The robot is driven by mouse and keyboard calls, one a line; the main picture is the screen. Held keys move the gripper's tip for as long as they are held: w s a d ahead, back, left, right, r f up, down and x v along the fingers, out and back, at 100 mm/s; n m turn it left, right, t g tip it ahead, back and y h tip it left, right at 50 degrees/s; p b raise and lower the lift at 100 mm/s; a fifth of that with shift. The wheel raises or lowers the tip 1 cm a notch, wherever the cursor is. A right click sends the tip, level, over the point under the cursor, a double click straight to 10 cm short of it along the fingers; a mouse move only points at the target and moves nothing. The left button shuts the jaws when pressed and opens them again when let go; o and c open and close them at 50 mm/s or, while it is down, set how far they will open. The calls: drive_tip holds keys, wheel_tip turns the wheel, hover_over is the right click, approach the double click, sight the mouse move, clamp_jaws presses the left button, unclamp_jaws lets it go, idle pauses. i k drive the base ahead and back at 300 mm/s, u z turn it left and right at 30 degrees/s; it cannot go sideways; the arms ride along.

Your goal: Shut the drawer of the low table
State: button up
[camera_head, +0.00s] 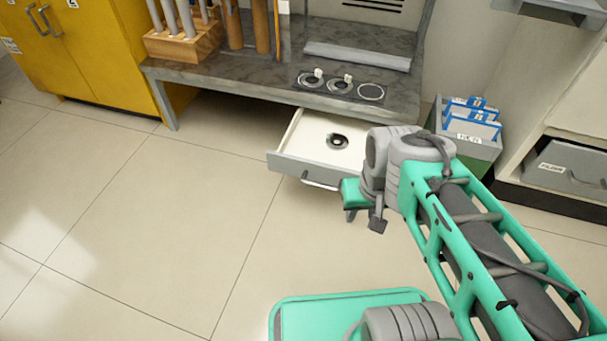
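The low table (240,85) stands at the top middle, with a dark stone-like top. Its drawer (305,163) is pulled out towards me, with a grey front, a pale inside and a light bar handle (320,185). A dark ring-shaped thing (337,141) lies in the drawer. My gripper (362,215) is just right of the drawer's front and handle, in the picture. My wrist covers the drawer's right end. The fingers are small and partly hidden, so I cannot see whether they are open or shut, or whether they touch the drawer.
A wooden rack with rods (183,46) and round discs (340,85) are on the tabletop. A yellow cabinet (95,50) is on the left. A grey bin with blue-and-white folders (460,150) stands right of the table. The tiled floor (150,220) in front is clear.

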sight(302, 153)
drive_tip(key=u, duration=0.1)
drive_tip(key=i, duration=0.9)
drive_tip(key=z, duration=0.05)
drive_tip(key=k, duration=0.5)
drive_tip(key=z, duration=0.9)
drive_tip(key=i, duration=0.35)
drive_tip(key=u, duration=3.45)
